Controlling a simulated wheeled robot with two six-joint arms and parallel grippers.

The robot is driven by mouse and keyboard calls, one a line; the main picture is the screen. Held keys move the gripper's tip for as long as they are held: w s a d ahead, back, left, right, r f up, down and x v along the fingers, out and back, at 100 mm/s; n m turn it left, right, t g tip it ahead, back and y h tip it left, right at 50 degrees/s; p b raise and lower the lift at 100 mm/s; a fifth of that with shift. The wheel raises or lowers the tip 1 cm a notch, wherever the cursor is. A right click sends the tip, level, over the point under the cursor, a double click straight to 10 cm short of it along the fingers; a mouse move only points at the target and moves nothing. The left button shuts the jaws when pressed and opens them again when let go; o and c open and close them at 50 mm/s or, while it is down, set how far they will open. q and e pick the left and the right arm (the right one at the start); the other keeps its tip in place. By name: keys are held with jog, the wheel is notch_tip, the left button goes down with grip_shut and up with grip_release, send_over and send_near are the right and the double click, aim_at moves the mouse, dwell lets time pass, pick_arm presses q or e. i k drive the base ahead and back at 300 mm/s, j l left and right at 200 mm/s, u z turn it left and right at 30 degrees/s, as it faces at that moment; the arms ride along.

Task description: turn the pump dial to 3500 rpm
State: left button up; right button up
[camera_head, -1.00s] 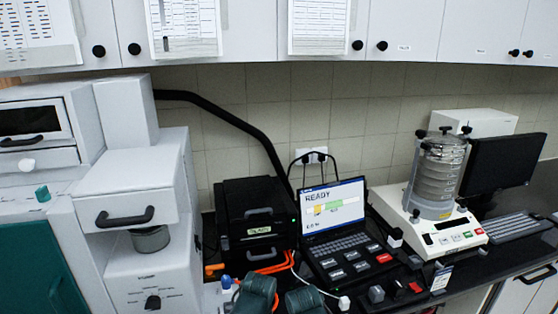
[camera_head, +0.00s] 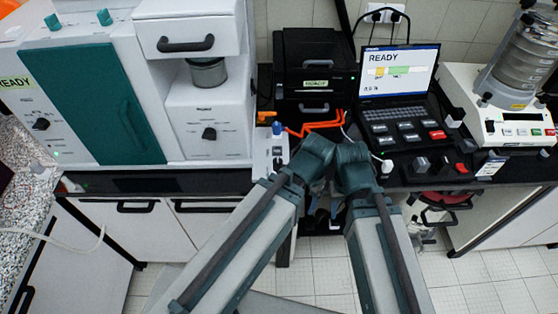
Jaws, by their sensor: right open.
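A black dial (camera_head: 209,133) sits on the front of the white unit (camera_head: 185,120) under a drawer and a grey cup. A second black dial (camera_head: 41,123) sits on the left machine, below a READY label. The lettering is too small to tell which is the pump dial or its setting. My two arms reach up from the bottom centre and fold at teal joints. My right gripper (camera_head: 338,211) hangs low between the arms, partly hidden, open, and well right of both dials. My left gripper is mostly hidden behind its arm; its jaws cannot be made out.
A black device (camera_head: 316,70) with orange cables and a laptop-like console (camera_head: 398,72) reading READY stand at centre. A sieve shaker (camera_head: 524,60) is at right. The dark bench edge runs below the machines. Speckled counter (camera_head: 22,190) lies at far left.

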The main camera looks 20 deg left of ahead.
aim_at(210, 134)
jog(key=u, duration=1.45)
